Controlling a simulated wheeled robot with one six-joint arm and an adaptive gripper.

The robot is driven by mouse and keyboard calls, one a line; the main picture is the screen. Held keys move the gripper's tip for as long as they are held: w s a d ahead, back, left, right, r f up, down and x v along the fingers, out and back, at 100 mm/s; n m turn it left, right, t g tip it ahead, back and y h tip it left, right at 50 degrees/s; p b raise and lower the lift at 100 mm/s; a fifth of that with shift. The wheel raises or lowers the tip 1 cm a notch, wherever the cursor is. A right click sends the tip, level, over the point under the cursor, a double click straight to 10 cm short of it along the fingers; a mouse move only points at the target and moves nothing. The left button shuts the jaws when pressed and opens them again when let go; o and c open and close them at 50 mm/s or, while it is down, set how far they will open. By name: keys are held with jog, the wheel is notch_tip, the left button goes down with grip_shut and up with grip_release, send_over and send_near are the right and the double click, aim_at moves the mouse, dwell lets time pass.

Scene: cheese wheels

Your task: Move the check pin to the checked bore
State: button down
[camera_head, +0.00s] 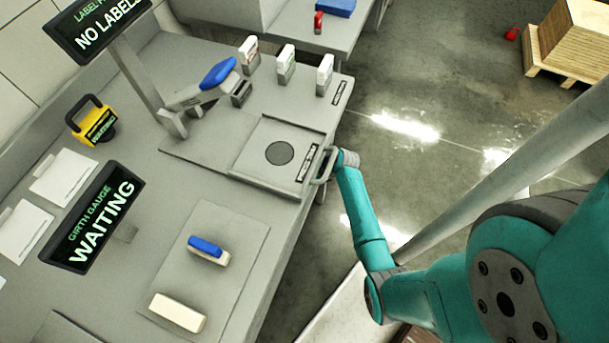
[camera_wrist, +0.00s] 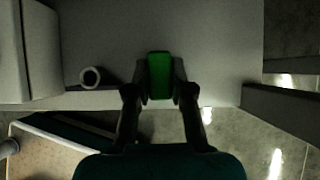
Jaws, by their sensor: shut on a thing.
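In the wrist view my gripper (camera_wrist: 160,96) is shut on a green piece (camera_wrist: 159,68), which looks like the check pin. The piece shows between the two dark fingers, over or in front of a grey surface. A small pale ring with a dark centre (camera_wrist: 90,77) is left of it, near the surface's edge, apart from the gripper. I cannot tell whether this ring is the checked bore. In the head view my arm reaches the bench's right edge beside a pale handle (camera_head: 324,165). My fingers and the green piece cannot be made out there.
The grey bench (camera_head: 150,225) holds a plate with a dark disc (camera_head: 280,153), a blue-topped block (camera_head: 207,249), a cream block (camera_head: 177,312) and a yellow-black device (camera_head: 92,122). A "WAITING" sign (camera_head: 94,217) stands at left. Open floor (camera_head: 425,95) lies right.

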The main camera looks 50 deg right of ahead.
jog(key=shift+f, duration=0.4)
jog(key=c, duration=0.9)
grip_release()
jog(key=shift+c, duration=0.2)
jog(key=v, duration=1.2)
